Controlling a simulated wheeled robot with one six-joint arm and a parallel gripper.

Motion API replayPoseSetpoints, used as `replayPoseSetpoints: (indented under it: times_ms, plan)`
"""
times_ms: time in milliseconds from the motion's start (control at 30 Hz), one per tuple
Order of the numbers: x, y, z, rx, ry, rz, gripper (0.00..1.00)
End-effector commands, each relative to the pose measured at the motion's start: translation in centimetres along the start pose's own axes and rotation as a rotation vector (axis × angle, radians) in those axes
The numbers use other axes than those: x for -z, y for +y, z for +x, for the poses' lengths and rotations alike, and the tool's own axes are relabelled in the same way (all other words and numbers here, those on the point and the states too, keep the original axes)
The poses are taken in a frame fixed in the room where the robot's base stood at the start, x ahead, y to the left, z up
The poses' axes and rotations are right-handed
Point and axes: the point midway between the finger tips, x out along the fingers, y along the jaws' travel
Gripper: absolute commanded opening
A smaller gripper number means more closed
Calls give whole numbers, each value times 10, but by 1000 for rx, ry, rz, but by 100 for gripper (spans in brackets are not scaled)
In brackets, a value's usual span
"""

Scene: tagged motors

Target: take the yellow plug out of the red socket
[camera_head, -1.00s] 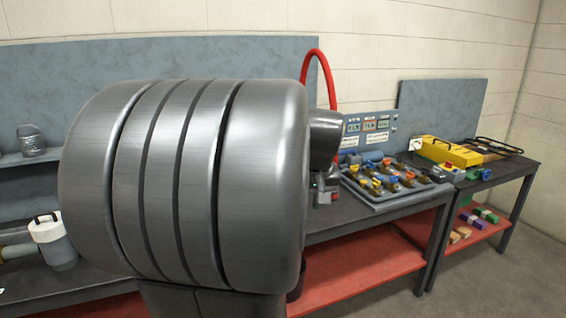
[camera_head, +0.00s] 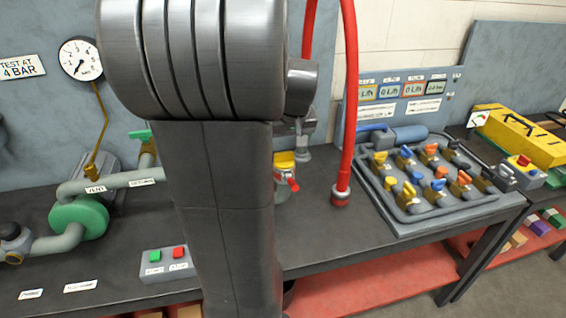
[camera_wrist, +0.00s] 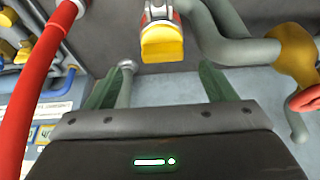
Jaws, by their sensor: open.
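The yellow plug (camera_head: 284,158) sits atop the red socket (camera_head: 292,184) just right of my arm in the head view, partly covered by it. In the wrist view the yellow plug (camera_wrist: 162,44) is near the top centre. A bit of the red socket (camera_wrist: 158,13) shows behind it, cut by the picture's top edge. My gripper (camera_wrist: 160,82) is open, its two green fingers spread apart. The plug appears beyond the fingertips, roughly centred between them, with no visible contact. My gripper is not clearly visible in the head view.
A red hose (camera_head: 350,110) rises from the bench right of the plug. A grey pipe (camera_wrist: 200,30) and a yellow valve (camera_wrist: 296,52) are close to the right in the wrist view. A tray of coloured connectors (camera_head: 410,222) lies farther right. Red and green buttons (camera_head: 168,262) are left.

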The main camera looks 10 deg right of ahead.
Motion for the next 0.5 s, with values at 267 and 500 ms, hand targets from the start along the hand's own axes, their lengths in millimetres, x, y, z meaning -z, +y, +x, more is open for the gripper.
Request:
replayPoseSetpoints:
  times_ms: [267, 500]
  plan:
    - [-3, -3, 24, 2, -5, 0, 77]
    - [-4, -4, 55, 0, -2, 0, 77]
